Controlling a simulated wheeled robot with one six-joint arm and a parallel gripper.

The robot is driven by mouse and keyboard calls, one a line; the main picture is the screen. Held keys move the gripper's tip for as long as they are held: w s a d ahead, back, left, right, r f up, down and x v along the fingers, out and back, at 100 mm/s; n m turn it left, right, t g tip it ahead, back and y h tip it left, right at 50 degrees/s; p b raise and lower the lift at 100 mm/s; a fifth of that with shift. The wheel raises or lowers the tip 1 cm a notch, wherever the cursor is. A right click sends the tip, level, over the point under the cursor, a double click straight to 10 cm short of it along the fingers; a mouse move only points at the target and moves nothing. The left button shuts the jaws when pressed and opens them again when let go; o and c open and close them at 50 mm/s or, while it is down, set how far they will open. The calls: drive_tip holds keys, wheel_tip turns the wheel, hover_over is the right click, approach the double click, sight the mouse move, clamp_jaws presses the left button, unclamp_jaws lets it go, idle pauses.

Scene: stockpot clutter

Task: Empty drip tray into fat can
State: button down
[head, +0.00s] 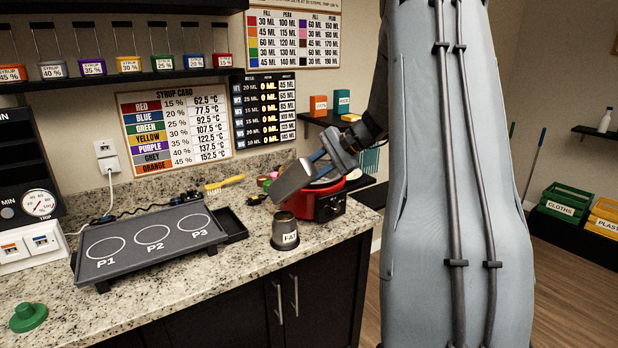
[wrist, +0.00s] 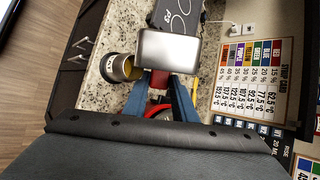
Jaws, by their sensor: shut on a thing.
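My gripper (head: 322,160) is shut on a grey metal tray (head: 293,180), which appears to be the drip tray. It holds the tray tilted in the air, above and behind the fat can. In the wrist view the silver tray (wrist: 167,52) lies ahead of the blue fingers (wrist: 162,97). The tray's contents cannot be made out. The fat can (head: 285,232), a dark metal can with a white FAT label, stands upright near the counter's front edge. In the wrist view the can (wrist: 107,68) shows its open mouth with yellow inside, beside the tray and apart from it.
A red pot (head: 333,198) stands on the counter just right of the tray, under my gripper. A dark griddle (head: 150,240) marked P1, P2, P3 lies to the left. A yellow brush (head: 224,183) lies behind. The granite counter (head: 215,275) is clear left of the can.

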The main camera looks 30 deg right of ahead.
sight(287, 184)
drive_tip(key=a+h+b, duration=0.1)
drive_tip(key=s+a+n+h+b, duration=0.1)
drive_tip(key=a+b, duration=0.1)
drive_tip(key=a+n+t+h+b, duration=0.1)
drive_tip(key=a+h+b, duration=0.1)
drive_tip(key=shift+s+r, duration=0.15)
drive_tip(key=shift+s, duration=0.1)
drive_tip(key=b, duration=0.1)
drive_tip(key=a+h, duration=0.1)
drive_tip(key=a+n+h+b, duration=0.1)
drive_tip(key=shift+s+a+f+t+b, duration=0.15)
drive_tip(key=shift+s+f+t+b, duration=0.15)
drive_tip(key=shift+s+f+t, duration=0.1)
drive_tip(key=b, duration=0.1)
drive_tip(key=a+h+b, duration=0.1)
drive_tip(key=shift+s+a+f+n+h+b, duration=0.1)
drive_tip(key=shift+f+n+h+b, duration=0.2)
drive_tip(key=shift+n, duration=0.1)
drive_tip(key=s+a+f+n+t+h+b, duration=0.1)
drive_tip(key=a+f+n+t+h+b, duration=0.3)
drive_tip(key=f+h+b, duration=0.1)
drive_tip(key=shift+s+a+f+h, duration=0.3)
drive_tip(key=shift+f+h, duration=0.4)
drive_tip(key=shift+f, duration=0.05)
